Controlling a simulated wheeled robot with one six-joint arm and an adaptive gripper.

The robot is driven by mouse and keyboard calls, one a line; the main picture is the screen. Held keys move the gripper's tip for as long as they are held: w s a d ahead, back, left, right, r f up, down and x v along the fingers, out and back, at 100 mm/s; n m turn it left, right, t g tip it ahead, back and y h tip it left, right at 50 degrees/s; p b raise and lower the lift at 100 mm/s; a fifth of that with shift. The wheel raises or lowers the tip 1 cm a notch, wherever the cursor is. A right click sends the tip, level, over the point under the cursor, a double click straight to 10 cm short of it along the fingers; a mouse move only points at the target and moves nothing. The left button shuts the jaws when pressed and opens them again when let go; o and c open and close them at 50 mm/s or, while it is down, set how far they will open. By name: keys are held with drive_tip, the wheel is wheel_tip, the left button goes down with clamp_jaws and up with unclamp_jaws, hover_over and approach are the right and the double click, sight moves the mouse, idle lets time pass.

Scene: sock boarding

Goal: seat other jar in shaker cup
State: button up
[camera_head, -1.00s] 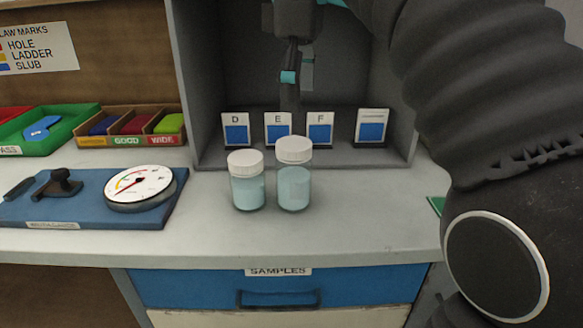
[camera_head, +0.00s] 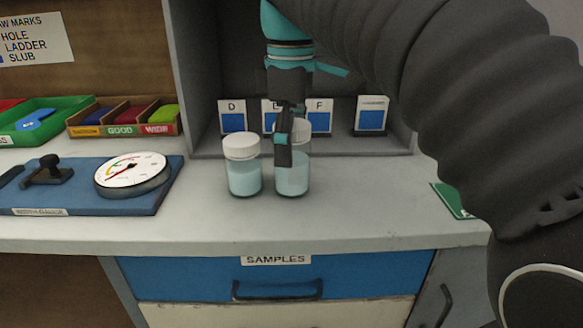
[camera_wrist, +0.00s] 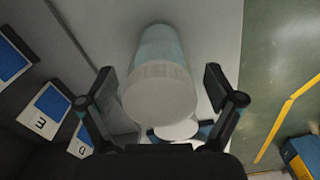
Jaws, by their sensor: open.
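Two clear jars with white lids and pale blue contents stand upright side by side on the counter. The shorter left jar (camera_head: 243,166) is free of my gripper. My gripper (camera_head: 284,156) is open, pointing down at the taller right jar (camera_head: 298,180), with a finger covering part of that jar in the head view. In the wrist view a white-lidded jar (camera_wrist: 158,60) lies between the spread fingers (camera_wrist: 160,84); I cannot tell whether they touch it. I see no shaker cup in either view.
Cards (camera_head: 232,118) stand in a grey booth (camera_head: 200,146) behind the jars. A dial gauge (camera_head: 132,172) sits on a blue base (camera_head: 80,197) to the left. A green item (camera_head: 455,200) lies right. The counter in front of the jars is clear.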

drive_tip(key=shift+f, duration=0.95)
drive_tip(key=c, duration=1.5)
drive_tip(key=shift+r, duration=0.15)
drive_tip(key=shift+r+p, duration=0.5)
drive_tip(key=shift+r, duration=1.35)
drive_tip(key=shift+d+r, duration=0.25)
drive_tip(key=d+r+p, duration=0.1)
drive_tip(key=d+r, duration=0.2)
drive_tip(key=d, duration=0.2)
drive_tip(key=w+d+r+p, duration=0.1)
drive_tip(key=d+r, duration=0.2)
drive_tip(key=d, duration=0.3)
drive_tip(key=shift+r, duration=0.3)
